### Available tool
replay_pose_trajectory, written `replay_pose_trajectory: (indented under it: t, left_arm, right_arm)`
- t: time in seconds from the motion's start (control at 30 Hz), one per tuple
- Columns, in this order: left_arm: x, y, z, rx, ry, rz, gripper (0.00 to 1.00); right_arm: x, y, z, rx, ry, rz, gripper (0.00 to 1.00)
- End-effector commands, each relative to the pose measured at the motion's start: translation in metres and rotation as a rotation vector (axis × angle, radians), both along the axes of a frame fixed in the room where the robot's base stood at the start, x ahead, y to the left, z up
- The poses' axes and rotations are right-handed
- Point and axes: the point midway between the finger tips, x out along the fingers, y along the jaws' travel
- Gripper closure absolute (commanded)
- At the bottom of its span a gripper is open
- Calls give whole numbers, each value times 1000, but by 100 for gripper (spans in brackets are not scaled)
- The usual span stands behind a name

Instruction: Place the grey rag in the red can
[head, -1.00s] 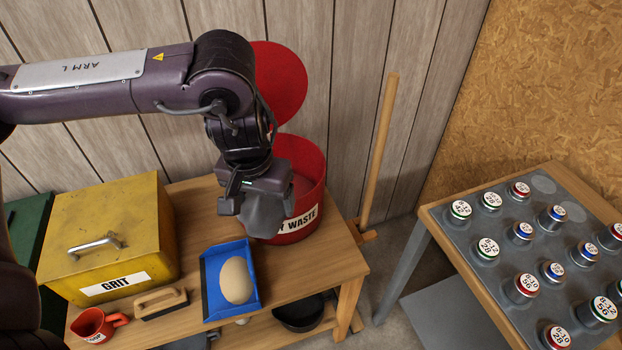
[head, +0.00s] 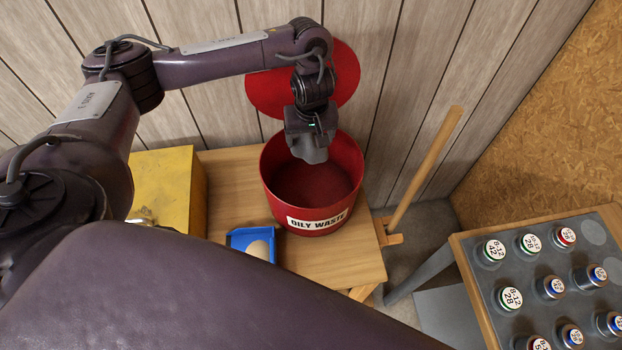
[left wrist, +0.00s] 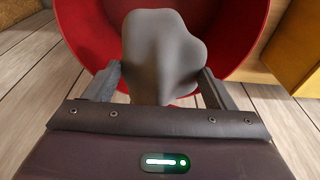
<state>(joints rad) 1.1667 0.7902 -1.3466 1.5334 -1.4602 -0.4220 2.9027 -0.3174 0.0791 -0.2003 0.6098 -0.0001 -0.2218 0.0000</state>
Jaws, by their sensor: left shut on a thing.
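The red can (head: 325,215), labelled OILY WASTE, stands open on the wooden bench with its red lid (head: 345,85) raised behind it. My left gripper (head: 312,142) is over the can's back part, shut on the grey rag (head: 313,151). In the left wrist view the rag (left wrist: 163,55) bulges out between the two fingers, with the red can (left wrist: 90,35) behind it. The rag hangs over the can's opening; I cannot tell exactly how far it is above or below the rim. My right gripper is not in view.
A yellow grit box (head: 165,190) and a blue dustpan (head: 240,238) with a pale lump share the bench (head: 350,262). A wooden handle (head: 425,170) leans at right. A grey rack (head: 520,250) of labelled jars stands further right. My arm covers the lower left.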

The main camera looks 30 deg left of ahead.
Motion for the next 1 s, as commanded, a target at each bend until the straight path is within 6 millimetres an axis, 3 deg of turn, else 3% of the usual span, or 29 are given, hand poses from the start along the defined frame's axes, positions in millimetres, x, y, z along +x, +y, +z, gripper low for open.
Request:
replay_pose_trajectory:
  t: [0.13, 0.4, 0.6, 0.87, 1.0]
  left_arm:
    - [-2, 1, -25, -2, 5, 8, 44]
    - [-2, 0, -101, -3, 7, 9, 44]
    - [-1, 1, -147, -3, 3, 8, 44]
    - [0, 1, -163, -1, 0, 5, 44]
    - [0, 1, -183, -2, 2, 7, 44]
  right_arm:
    - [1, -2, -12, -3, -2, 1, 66]
    - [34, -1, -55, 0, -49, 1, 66]
    - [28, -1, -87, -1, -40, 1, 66]
    - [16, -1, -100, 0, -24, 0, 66]
    - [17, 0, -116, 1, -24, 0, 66]
